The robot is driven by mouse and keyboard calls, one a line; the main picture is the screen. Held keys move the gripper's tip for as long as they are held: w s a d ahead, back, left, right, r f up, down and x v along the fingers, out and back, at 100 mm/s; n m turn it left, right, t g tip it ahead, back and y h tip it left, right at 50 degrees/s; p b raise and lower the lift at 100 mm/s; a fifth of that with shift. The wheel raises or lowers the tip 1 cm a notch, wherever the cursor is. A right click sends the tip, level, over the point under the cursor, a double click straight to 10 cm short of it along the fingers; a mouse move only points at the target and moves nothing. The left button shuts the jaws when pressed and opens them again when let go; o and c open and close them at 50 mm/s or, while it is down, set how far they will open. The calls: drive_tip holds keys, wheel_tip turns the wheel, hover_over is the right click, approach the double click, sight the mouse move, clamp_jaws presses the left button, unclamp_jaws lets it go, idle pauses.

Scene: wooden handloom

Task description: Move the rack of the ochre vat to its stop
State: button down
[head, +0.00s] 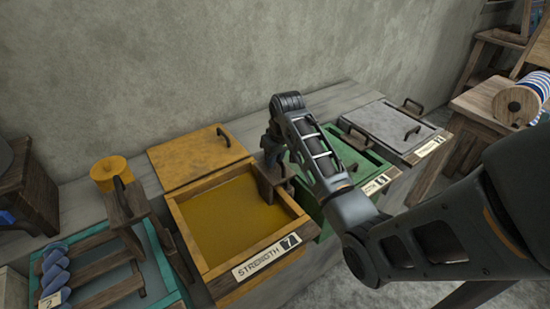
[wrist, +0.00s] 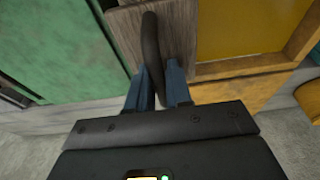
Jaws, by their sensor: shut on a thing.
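The ochre vat (head: 192,252) has a yellow frame, dull ochre liquid and a front card reading "STRENGTH 7". Its wooden rack (head: 280,196) shows as a brown block at the vat's right side, beside the green vat; no bars show above the liquid. In the wrist view the rack's wooden block (wrist: 178,28) carries a dark curved handle (wrist: 150,45). My gripper (wrist: 158,92) is shut on this handle, with one blue finger on each side. In the head view my gripper (head: 270,150) is dark and partly hides the rack and handle.
The ochre lid (head: 198,157) lies behind the vat. A teal vat (head: 165,268) with its own handled rack (head: 128,212) and blue yarn (head: 54,268) stands left. A yellow spool (head: 110,172) is behind it. A green vat (head: 358,160) and grey-lidded vat (head: 378,127) stand right.

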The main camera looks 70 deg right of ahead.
drive_tip(key=shift+w+p+v, duration=0.2)
drive_tip(key=shift+p+v, duration=0.5)
drive_tip(key=shift+v, duration=0.35)
drive_tip(key=w+d+v, duration=0.1)
drive_tip(key=w+v, duration=0.1)
drive_tip(key=v, duration=0.8)
drive_tip(key=shift+d+r+b, duration=0.25)
drive_tip(key=shift+d+b, duration=0.05)
drive_tip(key=shift+d, duration=0.05)
unclamp_jaws()
drive_tip(key=shift+f, duration=0.1)
drive_tip(key=shift+a, duration=0.1)
